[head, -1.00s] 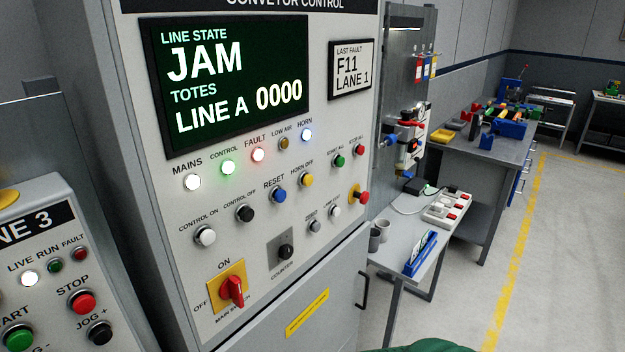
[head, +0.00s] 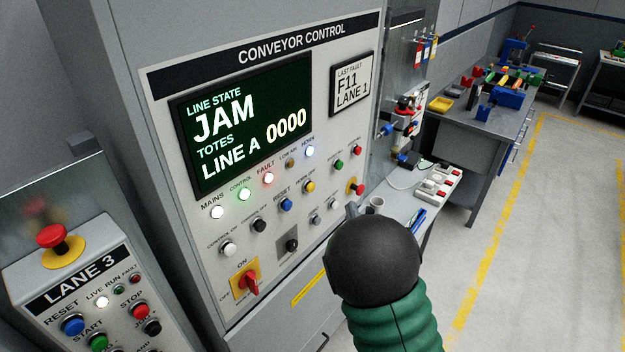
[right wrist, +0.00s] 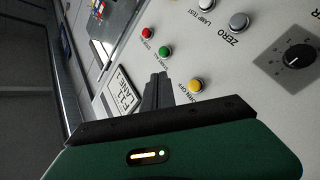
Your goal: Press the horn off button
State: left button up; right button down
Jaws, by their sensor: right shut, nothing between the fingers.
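The horn off button is a yellow push button (head: 309,187) on the conveyor control panel (head: 262,48), right of the blue reset button (head: 286,205). It also shows in the right wrist view (right wrist: 196,86), just right of my fingers, with its label partly covered. My right gripper (head: 353,210) is shut and empty, its dark fingers small at the upper left of my wrist in the head view. In the right wrist view the fingers (right wrist: 157,92) appear beside the yellow button; I cannot tell their distance from the panel. My left gripper is not in view.
The horn lamp (head: 310,151) is lit. A red emergency knob (head: 356,189), a green button (head: 339,164) and other controls are close by. A lane 3 console (head: 90,285) stands at left.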

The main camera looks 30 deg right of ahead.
aim_at(311, 188)
jog(key=shift+a, duration=0.25)
jog(key=w+a, duration=0.3)
jog(key=w, duration=0.5)
jog(key=shift+w+a, duration=0.1)
jog(key=shift+w, duration=0.05)
dwell(1.9)
jog(key=shift+w+a, duration=0.15)
jog(key=shift+w, duration=0.1)
jog(key=shift+w+a, duration=0.3)
jog(key=shift+w, duration=0.4)
dwell(1.0)
jog(key=shift+s+d, duration=0.3)
jog(key=shift+s, duration=0.3)
jog(key=shift+s+d, duration=0.15)
jog(key=shift+s, duration=0.35)
